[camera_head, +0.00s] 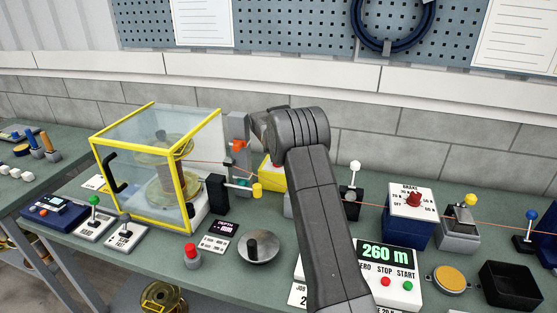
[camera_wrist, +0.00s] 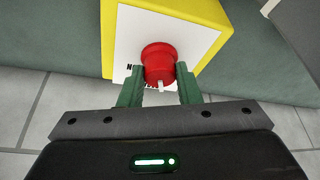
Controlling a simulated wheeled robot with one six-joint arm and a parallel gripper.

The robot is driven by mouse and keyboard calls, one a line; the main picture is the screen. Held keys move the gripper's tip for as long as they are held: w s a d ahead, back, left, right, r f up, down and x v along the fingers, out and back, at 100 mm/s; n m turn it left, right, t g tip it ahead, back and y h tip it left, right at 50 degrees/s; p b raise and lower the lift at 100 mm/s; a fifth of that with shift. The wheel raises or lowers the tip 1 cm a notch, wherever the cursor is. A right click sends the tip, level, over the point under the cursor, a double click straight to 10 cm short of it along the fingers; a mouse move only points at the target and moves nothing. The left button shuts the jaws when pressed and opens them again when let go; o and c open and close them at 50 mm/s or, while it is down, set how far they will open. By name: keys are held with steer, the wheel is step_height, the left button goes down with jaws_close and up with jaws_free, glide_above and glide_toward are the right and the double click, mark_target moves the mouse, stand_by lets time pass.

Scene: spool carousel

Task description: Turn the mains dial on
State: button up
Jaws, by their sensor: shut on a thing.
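The mains dial (camera_wrist: 158,62) is a red round knob with a white pointer mark, which points toward the bottom of the wrist view. It sits on the white plate (camera_wrist: 135,38) of a yellow box (camera_wrist: 205,10). The plate's lettering is mostly hidden. My gripper (camera_wrist: 160,82) has its two green fingers on either side of the knob and is shut on it. In the head view only part of the yellow box (camera_head: 271,172) shows, beside my arm. The dial and my fingertips are hidden there.
A yellow-framed clear guard (camera_head: 150,130) encloses a brass spool on the left. A black lever with a white ball (camera_head: 354,176) stands right of my arm. A dial box (camera_head: 411,205) and a counter reading 260 m (camera_head: 386,252) stand farther right. A thin copper-coloured wire runs across the bench.

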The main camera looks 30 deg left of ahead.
steer(key=shift+m+h, duration=0.3)
steer(key=shift+m, duration=0.3)
steer(key=o, duration=1)
steer(key=shift+c, duration=0.2)
steer(key=b+v, duration=0.3)
steer(key=v, duration=1.1)
steer(key=shift+s, duration=0.15)
steer(key=shift+f, duration=0.15)
